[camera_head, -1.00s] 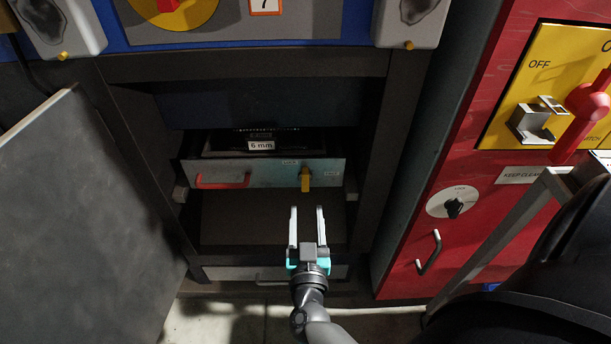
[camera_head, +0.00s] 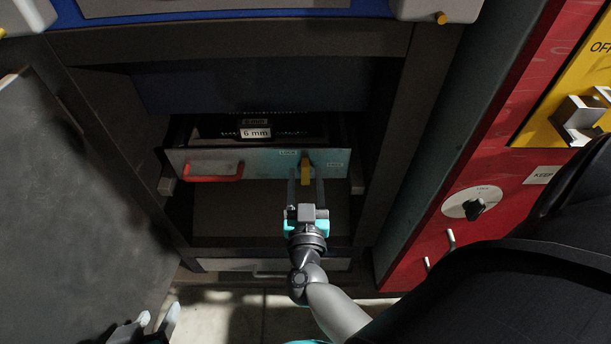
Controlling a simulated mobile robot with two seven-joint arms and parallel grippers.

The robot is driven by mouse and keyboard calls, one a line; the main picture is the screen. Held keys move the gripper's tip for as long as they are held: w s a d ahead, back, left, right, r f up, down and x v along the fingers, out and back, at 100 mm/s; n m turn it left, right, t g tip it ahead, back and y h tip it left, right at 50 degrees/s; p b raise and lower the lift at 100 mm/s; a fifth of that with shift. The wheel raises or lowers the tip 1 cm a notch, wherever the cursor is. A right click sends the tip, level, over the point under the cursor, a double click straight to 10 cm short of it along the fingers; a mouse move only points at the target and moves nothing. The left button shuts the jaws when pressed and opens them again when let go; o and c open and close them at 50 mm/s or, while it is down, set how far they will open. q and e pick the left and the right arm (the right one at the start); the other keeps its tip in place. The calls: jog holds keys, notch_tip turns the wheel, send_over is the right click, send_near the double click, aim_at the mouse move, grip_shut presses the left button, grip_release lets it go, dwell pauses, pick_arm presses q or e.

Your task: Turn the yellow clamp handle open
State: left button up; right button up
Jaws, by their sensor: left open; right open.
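The yellow clamp handle (camera_head: 305,169) hangs upright on the front of the drawer (camera_head: 265,162), right of the drawer's middle. My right gripper (camera_head: 306,178) is open in front of the handle, with one finger to each side of it. Its fingers look dim in the shade, and I cannot tell whether they touch the handle. My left gripper (camera_head: 158,314) is open and empty at the bottom left edge, only its fingers and part of its body in view.
The drawer carries a red pull handle (camera_head: 213,173) and a "6 mm" label (camera_head: 256,133). The open grey door (camera_head: 75,190) fills the left. A red cabinet with a round knob (camera_head: 474,209) stands on the right.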

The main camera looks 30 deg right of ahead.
jog(key=shift+c, duration=0.3)
grip_shut()
dwell(0.4)
